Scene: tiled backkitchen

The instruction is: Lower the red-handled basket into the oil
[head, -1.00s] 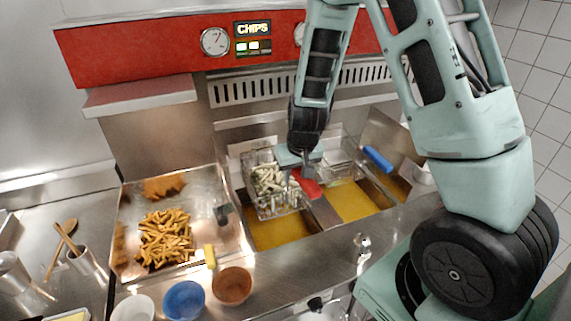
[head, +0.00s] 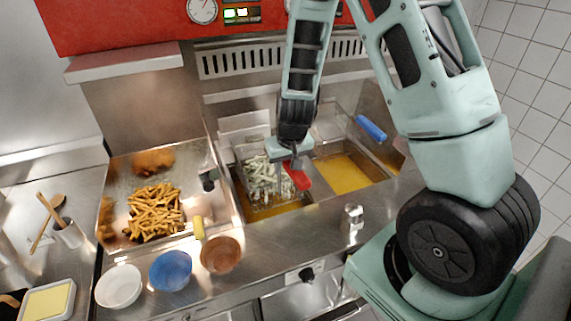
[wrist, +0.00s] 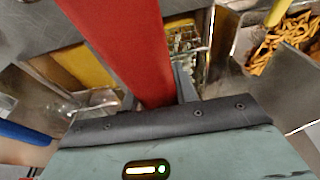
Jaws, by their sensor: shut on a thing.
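The red-handled basket (head: 258,180) is a wire basket with pale uncooked chips in it, in the head view. It sits low in the left oil well (head: 268,211), with yellow oil showing at its front edge. My gripper (head: 291,162) is shut on its red handle (head: 298,178), which also fills the middle of the wrist view (wrist: 122,45). A corner of the wire basket shows in the wrist view (wrist: 187,40). The gripper hides part of the basket's right side. I cannot tell how deep the chips are in the oil.
A right oil well (head: 343,173) holds yellow oil. A blue handle (head: 371,128) is beyond it. A steel tray (head: 193,163) of cooked chips lies left. White, blue (head: 170,271) and brown bowls stand in front. A tap-like knob (head: 353,216) is on the front ledge.

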